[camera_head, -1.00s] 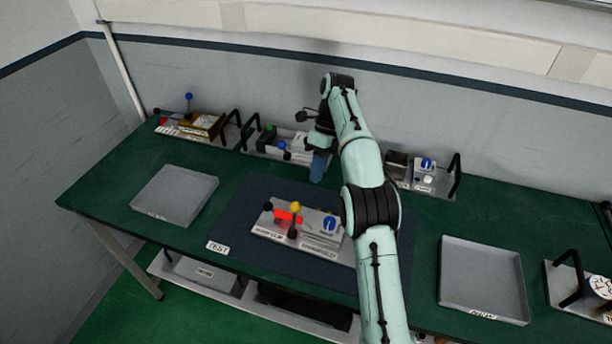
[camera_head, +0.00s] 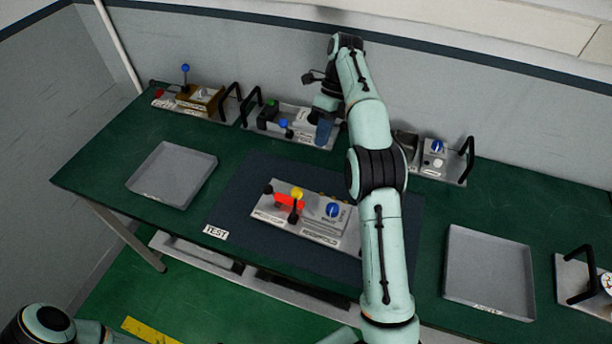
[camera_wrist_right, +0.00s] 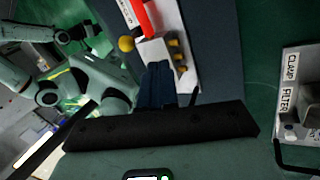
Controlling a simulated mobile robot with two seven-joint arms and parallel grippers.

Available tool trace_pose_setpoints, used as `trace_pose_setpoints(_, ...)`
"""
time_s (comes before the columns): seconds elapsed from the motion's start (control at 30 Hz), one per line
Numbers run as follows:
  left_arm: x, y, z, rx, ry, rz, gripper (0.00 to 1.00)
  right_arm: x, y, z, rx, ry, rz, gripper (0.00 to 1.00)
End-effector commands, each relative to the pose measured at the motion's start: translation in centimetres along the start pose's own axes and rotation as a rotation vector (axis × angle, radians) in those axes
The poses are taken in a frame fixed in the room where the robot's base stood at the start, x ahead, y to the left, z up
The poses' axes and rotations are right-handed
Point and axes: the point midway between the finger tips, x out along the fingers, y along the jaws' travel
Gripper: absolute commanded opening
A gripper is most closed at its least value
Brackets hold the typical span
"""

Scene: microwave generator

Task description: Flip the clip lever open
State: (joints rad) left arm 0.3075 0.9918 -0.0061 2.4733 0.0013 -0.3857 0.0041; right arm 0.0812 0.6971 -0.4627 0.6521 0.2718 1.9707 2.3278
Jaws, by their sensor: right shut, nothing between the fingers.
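The test plate (camera_head: 268,219) lies on the dark mat at the table's middle. It carries a red bar (camera_head: 288,202), a lever with a yellow ball (camera_head: 297,193), a black knob (camera_head: 268,189) and a blue dial (camera_head: 332,210). I cannot tell for sure which part is the clip lever. My right gripper (camera_head: 324,131) is behind the plate, above the back of the table, apart from it. Its blue fingers are shut and empty. In the right wrist view the fingers (camera_wrist_right: 157,85) overlap the plate's picture near the yellow ball (camera_wrist_right: 126,44). My left gripper is out of view.
Modules with black handles stand along the back, one with a blue-ball lever (camera_head: 186,70). A grey tray (camera_head: 172,174) is at left, another (camera_head: 488,270) at right. My right arm crosses the mat's right side. The mat's left part (camera_head: 236,195) is clear.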

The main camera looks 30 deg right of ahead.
Motion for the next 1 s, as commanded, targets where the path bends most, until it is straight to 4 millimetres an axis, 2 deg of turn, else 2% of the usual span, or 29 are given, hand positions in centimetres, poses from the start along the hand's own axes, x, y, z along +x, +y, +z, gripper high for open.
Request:
trace_pose_setpoints(0.27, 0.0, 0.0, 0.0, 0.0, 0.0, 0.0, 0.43, 2.2, 0.1, -0.1, -0.001, 0.002, 0.003, 0.0)
trace_pose_setpoints(0.47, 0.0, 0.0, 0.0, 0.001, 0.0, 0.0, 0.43, 5.1, 0.2, -0.1, -0.001, 0.003, 0.003, 0.0)
trace_pose_setpoints(0.73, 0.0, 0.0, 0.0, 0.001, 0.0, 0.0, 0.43, 10.2, 0.2, -0.1, -0.001, 0.004, 0.003, 0.0)
trace_pose_setpoints(0.8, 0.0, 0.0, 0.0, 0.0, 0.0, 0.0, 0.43, 10.1, 1.5, -0.1, -0.005, -0.001, 0.001, 0.0)
trace_pose_setpoints(1.0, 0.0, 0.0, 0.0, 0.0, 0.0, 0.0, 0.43, 10.8, 3.4, -0.1, -0.003, 0.0, -0.001, 0.0)
